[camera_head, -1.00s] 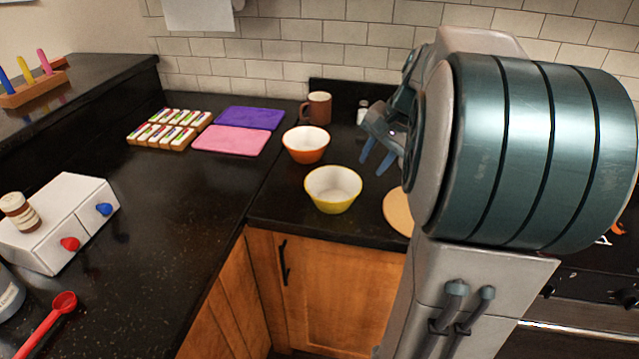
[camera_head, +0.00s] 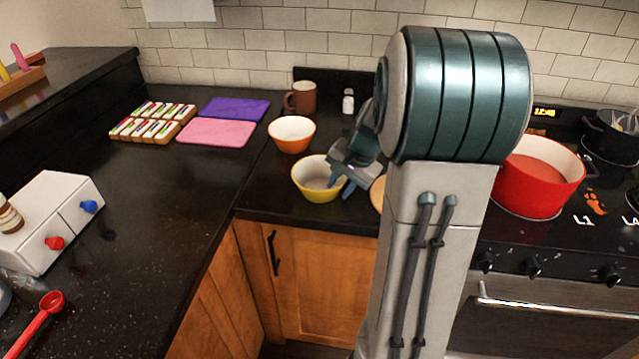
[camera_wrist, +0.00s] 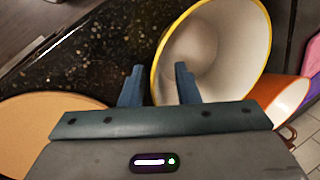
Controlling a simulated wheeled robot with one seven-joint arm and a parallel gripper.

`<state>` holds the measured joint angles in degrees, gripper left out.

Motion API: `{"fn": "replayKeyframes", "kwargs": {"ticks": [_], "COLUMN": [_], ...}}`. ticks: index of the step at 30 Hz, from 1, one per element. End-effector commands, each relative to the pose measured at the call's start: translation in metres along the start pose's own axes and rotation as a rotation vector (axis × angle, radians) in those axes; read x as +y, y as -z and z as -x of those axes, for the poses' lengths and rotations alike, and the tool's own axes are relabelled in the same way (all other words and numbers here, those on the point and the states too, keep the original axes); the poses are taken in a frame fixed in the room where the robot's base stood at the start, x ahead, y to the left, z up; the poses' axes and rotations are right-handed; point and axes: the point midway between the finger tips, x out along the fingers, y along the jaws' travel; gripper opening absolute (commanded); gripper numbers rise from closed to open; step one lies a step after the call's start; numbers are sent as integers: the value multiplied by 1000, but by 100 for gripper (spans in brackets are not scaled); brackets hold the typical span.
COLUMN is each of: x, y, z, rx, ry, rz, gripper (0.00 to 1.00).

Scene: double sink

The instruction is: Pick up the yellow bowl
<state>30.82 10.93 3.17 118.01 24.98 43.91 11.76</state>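The yellow bowl (camera_head: 318,188) stands upright on the black counter near its front edge, white inside. My gripper (camera_head: 338,184) is at the bowl's right side, with its fingers apart. In the wrist view, the yellow bowl (camera_wrist: 222,50) fills the upper right, and my gripper (camera_wrist: 158,85) shows two separated fingers. The right finger overlaps the bowl's opening, and the left finger lies outside the rim. The rim passes between them. I cannot tell whether either finger touches the bowl.
An orange bowl (camera_head: 291,135) stands just behind, with a brown mug (camera_head: 301,97) and a small shaker (camera_head: 348,101) farther back. A round tan board (camera_head: 377,194) lies to the right, partly hidden by my arm. A red pot (camera_head: 540,178) sits on the stove.

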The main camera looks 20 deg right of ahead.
Motion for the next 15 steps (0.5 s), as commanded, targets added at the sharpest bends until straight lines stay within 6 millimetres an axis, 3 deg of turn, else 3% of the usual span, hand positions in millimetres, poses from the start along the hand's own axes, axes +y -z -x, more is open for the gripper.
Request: {"fn": "replayKeyframes", "kwargs": {"ticks": [7,8,11,15], "x": [0,0,0,0], "y": [0,0,0,0], "z": [-3,-2,-2,-2], "rx": [1,1,2,2], "ry": [1,1,1,1], "rz": [0,0,0,0], "gripper": [29,26,0,0]}}
